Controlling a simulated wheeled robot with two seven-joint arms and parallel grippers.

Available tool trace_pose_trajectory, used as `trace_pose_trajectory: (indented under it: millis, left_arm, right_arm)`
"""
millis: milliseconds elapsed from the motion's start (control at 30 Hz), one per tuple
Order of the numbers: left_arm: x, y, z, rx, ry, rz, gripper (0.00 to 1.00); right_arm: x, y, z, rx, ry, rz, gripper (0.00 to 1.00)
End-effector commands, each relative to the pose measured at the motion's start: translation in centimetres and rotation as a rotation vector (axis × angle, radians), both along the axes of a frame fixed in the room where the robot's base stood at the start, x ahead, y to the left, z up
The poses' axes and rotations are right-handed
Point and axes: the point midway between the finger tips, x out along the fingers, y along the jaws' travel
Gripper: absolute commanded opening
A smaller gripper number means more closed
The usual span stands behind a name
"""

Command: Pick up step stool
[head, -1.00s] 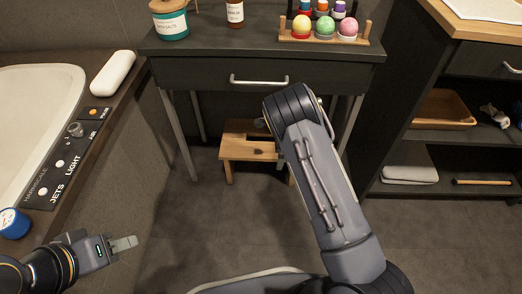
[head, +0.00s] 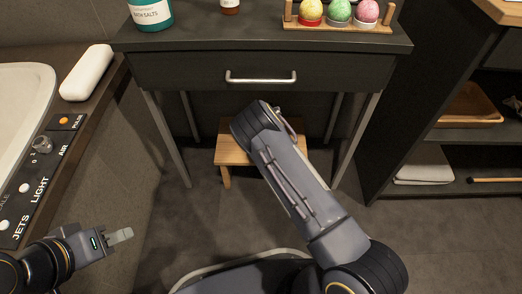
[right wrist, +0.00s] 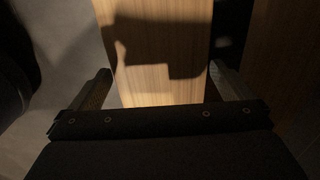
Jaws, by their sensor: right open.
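The wooden step stool (head: 234,153) stands on the floor under the dark vanity table in the head view, partly hidden behind my right arm. In the right wrist view a light wood board of the stool (right wrist: 160,85) runs between the two fingers of my right gripper (right wrist: 160,85). The fingers are apart, one on each side of the board, and I cannot tell whether they touch it. In the head view the right gripper is hidden behind its own arm. My left gripper (head: 121,236) is at the lower left, away from the stool; its finger gap does not show clearly.
The vanity table (head: 200,72) with a drawer handle stands over the stool, its thin legs on both sides. A bathtub edge (head: 88,120) with a control panel is at left. A dark shelf unit (head: 440,140) is at right. The floor in front is partly clear.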

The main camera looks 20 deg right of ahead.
Motion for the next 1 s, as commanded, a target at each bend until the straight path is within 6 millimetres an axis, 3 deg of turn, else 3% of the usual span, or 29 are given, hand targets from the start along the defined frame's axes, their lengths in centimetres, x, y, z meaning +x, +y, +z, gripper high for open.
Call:
trace_pose_trajectory:
  millis: [167,300,533,1000]
  left_arm:
    - [0.0,0.0,-2.3,0.0,0.0,0.0,0.36]
    - [0.0,0.0,-3.0,0.0,0.0,0.0,0.36]
    - [0.0,0.0,-2.9,0.0,0.0,0.0,0.36]
    - [0.0,0.0,-2.9,0.0,0.0,0.0,0.36]
  right_arm:
    - [0.2,0.8,-3.1,-0.001,0.001,0.002,1.0]
    - [0.2,0.7,-4.6,-0.001,0.0,0.0,1.0]
    - [0.2,0.7,-4.5,0.001,-0.001,0.0,1.0]
    - [0.3,0.7,-4.5,0.001,-0.001,0.001,0.4]
